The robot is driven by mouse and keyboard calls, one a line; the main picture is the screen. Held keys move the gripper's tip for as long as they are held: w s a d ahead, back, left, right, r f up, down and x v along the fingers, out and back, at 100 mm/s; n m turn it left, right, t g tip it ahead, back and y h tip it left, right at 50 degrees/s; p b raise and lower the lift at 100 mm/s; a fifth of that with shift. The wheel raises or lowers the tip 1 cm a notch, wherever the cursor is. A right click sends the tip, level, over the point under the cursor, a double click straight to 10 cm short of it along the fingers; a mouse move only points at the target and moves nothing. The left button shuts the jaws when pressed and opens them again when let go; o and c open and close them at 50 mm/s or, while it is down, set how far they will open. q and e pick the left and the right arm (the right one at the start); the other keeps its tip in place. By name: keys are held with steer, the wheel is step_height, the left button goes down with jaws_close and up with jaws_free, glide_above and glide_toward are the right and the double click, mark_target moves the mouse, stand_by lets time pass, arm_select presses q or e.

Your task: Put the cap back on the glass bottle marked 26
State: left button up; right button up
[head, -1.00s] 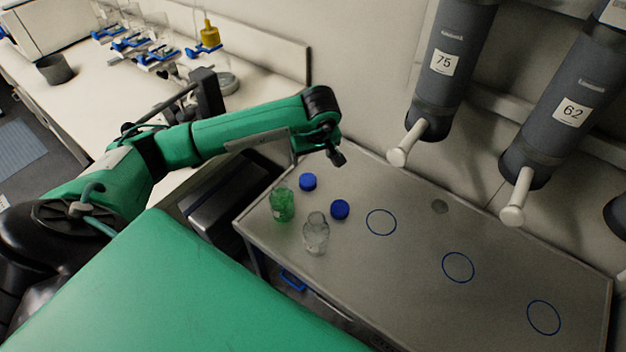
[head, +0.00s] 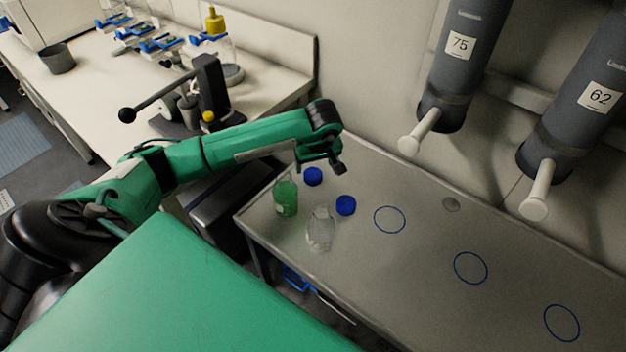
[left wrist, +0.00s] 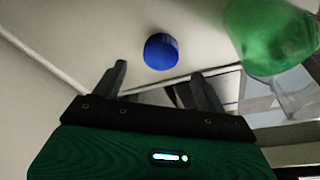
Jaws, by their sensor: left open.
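Two small bottles stand upright on the grey bench: one with green contents (head: 285,199) and a clear one (head: 320,230). No number can be read on either, so I cannot tell which is marked 26. Two blue caps lie on the bench, one behind the green bottle (head: 313,176) and one to the right (head: 345,205). My left gripper (head: 337,168) is open and empty above the bench near the far cap. In the left wrist view one blue cap (left wrist: 161,52) shows just beyond the open fingers (left wrist: 161,84), with the green bottle (left wrist: 275,35) to the right.
The grey bench (head: 420,265) has blue ring marks (head: 390,220) and is mostly clear to the right. Dark cylinders labelled 75 (head: 459,45) and 62 (head: 597,97), with pale spouts, hang over its back. A white counter (head: 100,110) with lab ware stands at left.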

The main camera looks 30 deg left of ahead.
mark_target(313, 174)
arm_select(q)
steer(key=b+x, duration=0.1)
steer(key=x, duration=0.2)
steer(key=shift+s+b, duration=0.15)
steer(key=shift+b, duration=0.15)
steer(key=shift+b+x, duration=0.5)
steer(key=shift+x, duration=0.5)
steer(key=shift+f, duration=0.1)
arm_select(e)
steer(key=w, duration=0.3)
steer(key=w+a+r, duration=0.1)
steer(key=shift+w, duration=0.25)
arm_select(q)
steer(key=shift+c, duration=0.4)
steer(key=c, duration=1)
